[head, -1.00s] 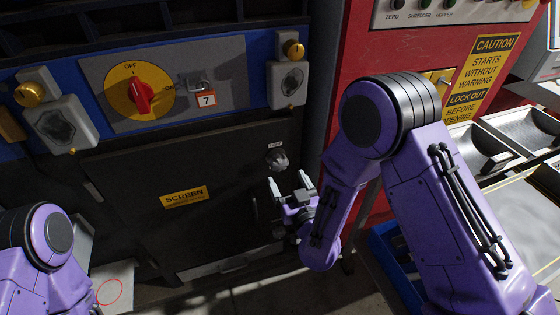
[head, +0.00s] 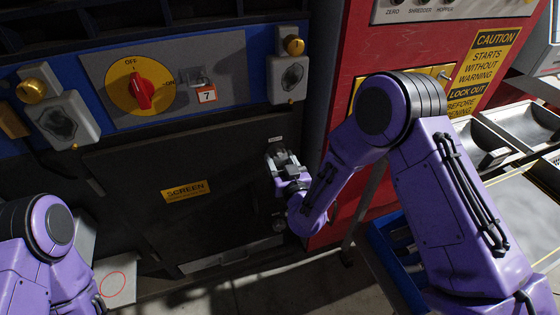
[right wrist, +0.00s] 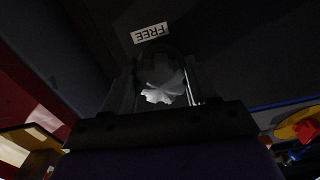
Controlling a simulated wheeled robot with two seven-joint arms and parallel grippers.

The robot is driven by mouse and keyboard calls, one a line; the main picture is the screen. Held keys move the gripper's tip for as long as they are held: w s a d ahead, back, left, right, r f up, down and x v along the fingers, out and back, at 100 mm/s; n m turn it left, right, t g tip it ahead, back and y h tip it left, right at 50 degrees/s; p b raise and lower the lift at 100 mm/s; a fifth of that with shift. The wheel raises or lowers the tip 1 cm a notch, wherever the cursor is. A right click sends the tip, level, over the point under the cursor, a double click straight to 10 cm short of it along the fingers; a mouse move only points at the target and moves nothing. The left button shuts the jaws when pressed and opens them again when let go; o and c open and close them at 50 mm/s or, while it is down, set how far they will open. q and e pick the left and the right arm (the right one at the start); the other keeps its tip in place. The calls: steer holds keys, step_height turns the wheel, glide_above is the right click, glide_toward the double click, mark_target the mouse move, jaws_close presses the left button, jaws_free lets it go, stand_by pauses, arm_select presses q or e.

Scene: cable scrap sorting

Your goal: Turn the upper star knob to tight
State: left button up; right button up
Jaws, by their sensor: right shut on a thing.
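The upper star knob (right wrist: 162,88) is a grey lobed knob on the dark screen panel (head: 140,215). In the right wrist view it sits between the two fingers of my right gripper (right wrist: 160,95). In the head view my right gripper (head: 282,158) is at the panel's upper right and mostly hides the knob. It is shut on the knob. A small white label reading FREE (right wrist: 150,33) shows upside down beside the knob; in the head view the label (head: 276,139) is too small to read. My left gripper is outside the view; only part of that arm shows.
A lower knob (head: 279,225) shows just below my right wrist. A yellow SCREEN plate (head: 185,191) is on the panel. Above are the red rotary switch (head: 141,93) and a padlock with tag 7 (head: 207,96). A red cabinet (head: 345,60) and a blue bin (head: 395,262) stand to the right.

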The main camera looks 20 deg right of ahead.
steer(key=shift+m, duration=0.8)
steer(key=o, duration=1)
steer(key=s+b, duration=0.2)
steer(key=s, duration=0.8)
steer(key=shift+s, duration=0.3)
steer(key=shift+d, duration=0.1)
